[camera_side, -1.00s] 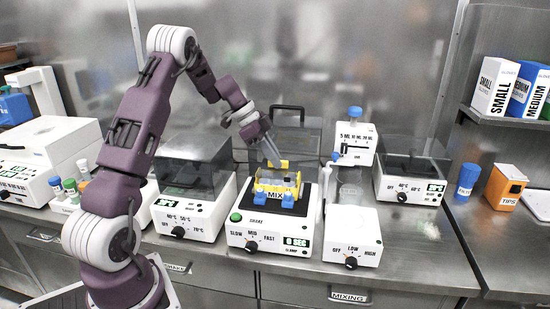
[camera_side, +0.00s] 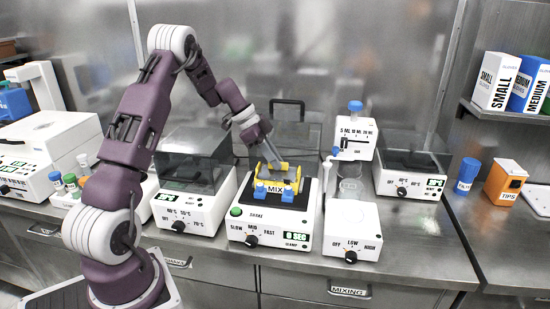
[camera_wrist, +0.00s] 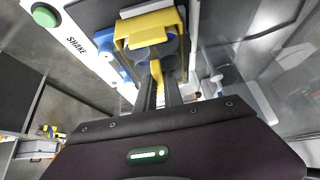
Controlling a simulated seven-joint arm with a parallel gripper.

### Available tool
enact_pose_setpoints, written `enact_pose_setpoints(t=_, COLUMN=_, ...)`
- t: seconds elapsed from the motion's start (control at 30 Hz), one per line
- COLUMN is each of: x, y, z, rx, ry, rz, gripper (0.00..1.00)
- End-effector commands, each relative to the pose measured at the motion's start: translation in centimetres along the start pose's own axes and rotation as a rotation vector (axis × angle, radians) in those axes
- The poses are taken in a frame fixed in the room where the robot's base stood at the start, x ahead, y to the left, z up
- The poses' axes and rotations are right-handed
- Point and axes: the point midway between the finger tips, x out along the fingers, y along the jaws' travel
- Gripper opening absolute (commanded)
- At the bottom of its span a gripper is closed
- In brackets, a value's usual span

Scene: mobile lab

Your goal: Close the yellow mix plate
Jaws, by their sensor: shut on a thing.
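The yellow mix plate (camera_side: 290,184) sits on the black top of the white shaker (camera_side: 268,225). Its white MIX label and blue clamps (camera_side: 288,196) face the side camera. My gripper (camera_side: 275,165) reaches down onto the plate from the upper left. In the wrist view the fingers (camera_wrist: 160,92) are shut on a narrow yellow part (camera_wrist: 156,71) of the mix plate. The yellow body (camera_wrist: 150,28) lies just beyond the fingertips. The fingers hide part of the plate, and I cannot tell from these views whether it is fully closed.
A clear-lidded heater (camera_side: 190,205) stands left of the shaker. A dispenser with a blue cap (camera_side: 355,105) and a beaker unit (camera_side: 350,225) stand close on the right. A black frame (camera_side: 287,101) rises behind. The counter front is clear.

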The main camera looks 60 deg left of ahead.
Motion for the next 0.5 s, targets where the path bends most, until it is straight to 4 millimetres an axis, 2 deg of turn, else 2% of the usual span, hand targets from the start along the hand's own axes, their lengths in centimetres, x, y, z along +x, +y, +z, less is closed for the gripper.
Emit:
enact_pose_setpoints(t=0.3, x=0.65, y=0.01, z=0.40, rx=0.000, ry=0.000, rz=0.000, gripper=0.00)
enact_pose_setpoints(t=0.33, x=0.63, y=0.00, z=0.38, rx=0.000, ry=0.000, rz=0.000, gripper=0.18)
enact_pose_setpoints(t=0.4, x=0.62, y=0.00, z=0.38, rx=0.000, ry=0.000, rz=0.000, gripper=0.31)
enact_pose_setpoints(t=0.43, x=0.62, y=0.00, z=0.38, rx=0.000, ry=0.000, rz=0.000, gripper=0.37)
enact_pose_setpoints(t=0.5, x=0.61, y=0.00, z=0.38, rx=0.000, ry=0.000, rz=0.000, gripper=0.37)
